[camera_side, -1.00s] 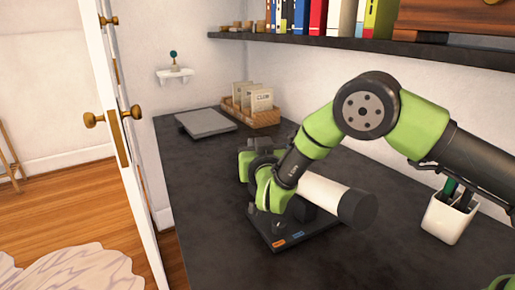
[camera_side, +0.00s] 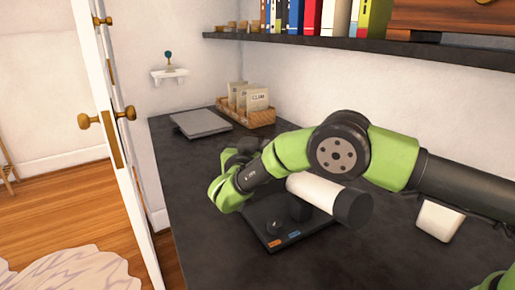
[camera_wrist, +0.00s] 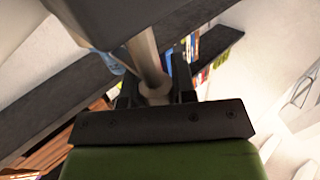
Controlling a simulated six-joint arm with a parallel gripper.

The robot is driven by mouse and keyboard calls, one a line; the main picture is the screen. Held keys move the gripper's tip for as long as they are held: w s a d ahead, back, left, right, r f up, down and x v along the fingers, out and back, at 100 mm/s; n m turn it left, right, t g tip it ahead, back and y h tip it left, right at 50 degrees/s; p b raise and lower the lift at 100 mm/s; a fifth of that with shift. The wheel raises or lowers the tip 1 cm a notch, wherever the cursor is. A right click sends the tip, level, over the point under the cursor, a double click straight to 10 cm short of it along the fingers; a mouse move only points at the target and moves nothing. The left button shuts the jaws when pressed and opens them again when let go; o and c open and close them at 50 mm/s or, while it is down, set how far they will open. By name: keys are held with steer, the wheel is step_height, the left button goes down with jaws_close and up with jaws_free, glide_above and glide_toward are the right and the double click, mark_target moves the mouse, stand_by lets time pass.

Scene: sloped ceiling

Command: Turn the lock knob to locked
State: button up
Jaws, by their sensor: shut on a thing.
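The lock fixture has a black base plate (camera_side: 264,231) on the dark counter, with an orange and a blue label at its front edge. A thick white cylinder (camera_side: 313,190) with a black end lies across the fixture above the plate. My gripper (camera_wrist: 155,92) shows in the wrist view, its dark fingers either side of a pale grey metal stem, which I take as the lock knob (camera_wrist: 148,62). The fingers are shut on it. In the side view my wrist is at the fixture's left, and the arm hides the knob. Which label the knob faces cannot be told.
A grey flat box (camera_side: 200,124) and a wooden crate of packets (camera_side: 262,117) stand at the back. A white cup (camera_side: 438,221) is at the right. A dark shelf with books (camera_side: 350,43) runs above the arm. The counter's left side is clear.

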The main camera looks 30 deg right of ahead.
steer(key=o, duration=0.9)
steer(key=shift+o, duration=0.2)
steer(key=v, duration=1)
steer(key=shift+d, duration=0.1)
